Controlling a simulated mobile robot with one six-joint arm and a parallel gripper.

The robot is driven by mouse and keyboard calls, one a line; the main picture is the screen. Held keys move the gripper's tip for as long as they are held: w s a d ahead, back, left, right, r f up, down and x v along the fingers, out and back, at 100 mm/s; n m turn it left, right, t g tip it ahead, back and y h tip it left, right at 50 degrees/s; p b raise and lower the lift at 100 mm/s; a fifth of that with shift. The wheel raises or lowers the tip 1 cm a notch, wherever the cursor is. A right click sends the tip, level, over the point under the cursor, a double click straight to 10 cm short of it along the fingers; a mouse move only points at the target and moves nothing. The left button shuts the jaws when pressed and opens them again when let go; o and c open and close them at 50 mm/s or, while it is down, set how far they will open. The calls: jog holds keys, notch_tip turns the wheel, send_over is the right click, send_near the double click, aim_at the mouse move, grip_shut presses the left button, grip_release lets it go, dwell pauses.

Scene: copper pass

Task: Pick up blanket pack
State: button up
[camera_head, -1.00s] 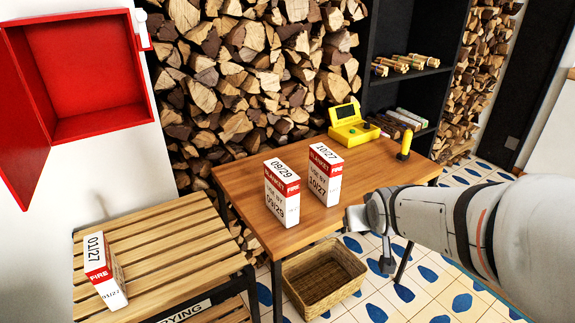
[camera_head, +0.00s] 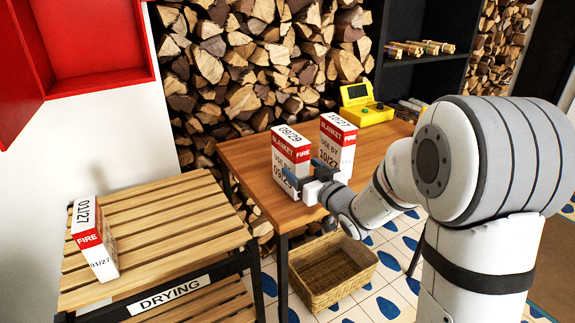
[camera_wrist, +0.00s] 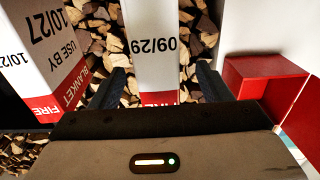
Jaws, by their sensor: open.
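Two white and red fire blanket packs stand upright on the wooden table (camera_head: 237,150). The nearer pack, marked 09/29 (camera_head: 291,147), also shows between my fingers in the wrist view (camera_wrist: 153,50). The pack marked 10/27 (camera_head: 338,140) stands just behind it to the right, and fills the left of the wrist view (camera_wrist: 48,50). A third pack, marked 01/27 (camera_head: 94,240), leans or stands on the slatted rack at left. My gripper (camera_head: 308,176) is open in front of the 09/29 pack, one finger on either side in the wrist view; contact cannot be told.
An open red wall box (camera_head: 95,45) hangs at upper left and shows in the wrist view (camera_wrist: 265,82). The slatted drying rack (camera_head: 150,235) stands at left. A wicker basket (camera_head: 332,270) sits on the floor below. A yellow device (camera_head: 363,105) is at the table's back.

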jog(key=x, duration=0.5)
jog(key=shift+d, duration=0.1)
jog(key=shift+c, duration=0.4)
jog(key=c, duration=1.4)
